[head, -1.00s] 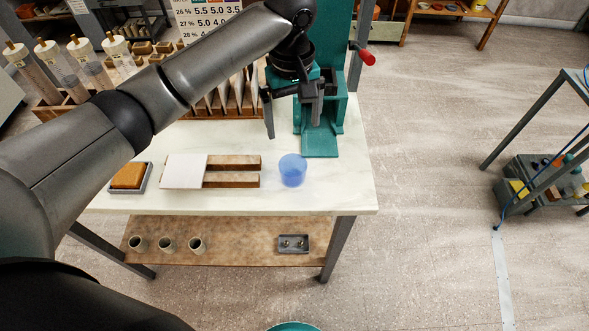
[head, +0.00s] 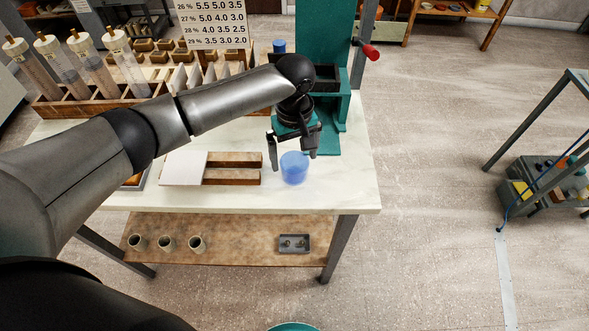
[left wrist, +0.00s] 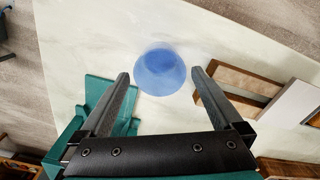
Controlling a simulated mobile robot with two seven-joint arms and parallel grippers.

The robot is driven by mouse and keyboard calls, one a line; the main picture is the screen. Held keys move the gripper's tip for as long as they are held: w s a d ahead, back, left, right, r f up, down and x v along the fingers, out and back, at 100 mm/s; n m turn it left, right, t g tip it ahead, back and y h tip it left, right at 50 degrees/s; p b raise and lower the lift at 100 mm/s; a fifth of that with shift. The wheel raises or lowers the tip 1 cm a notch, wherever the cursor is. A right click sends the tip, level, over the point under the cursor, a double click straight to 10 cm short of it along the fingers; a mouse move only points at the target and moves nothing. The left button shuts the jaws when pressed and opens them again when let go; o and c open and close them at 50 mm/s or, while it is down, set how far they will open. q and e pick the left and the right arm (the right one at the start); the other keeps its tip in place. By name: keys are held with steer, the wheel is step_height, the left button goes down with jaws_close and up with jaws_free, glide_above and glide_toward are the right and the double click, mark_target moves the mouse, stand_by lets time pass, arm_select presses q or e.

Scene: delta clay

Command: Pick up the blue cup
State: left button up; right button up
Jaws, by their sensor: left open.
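The translucent blue cup (head: 294,169) stands on the pale table top (head: 340,190), near its front right part. In the left wrist view the cup (left wrist: 160,72) lies just beyond the fingertips, centred between them. My left gripper (head: 292,162) is open and empty, at the cup's far side in the head view. Its two fingers (left wrist: 160,80) point toward the cup with a gap on each side. I cannot tell from these views how high the fingertips are above the table. My right gripper is not in view.
A white slab (head: 184,168) and wooden bars (head: 231,167) lie left of the cup. A teal press (head: 325,75) with a red-tipped lever stands behind it. A rack of tubes (head: 75,100) is at the back left. The table's front edge is close to the cup.

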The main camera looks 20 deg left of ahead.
mark_target(295, 169)
arm_select(q)
step_height(295, 169, down, 3)
steer(key=shift+r, duration=0.2)
steer(key=c, duration=1.2)
steer(key=shift+r, duration=0.1)
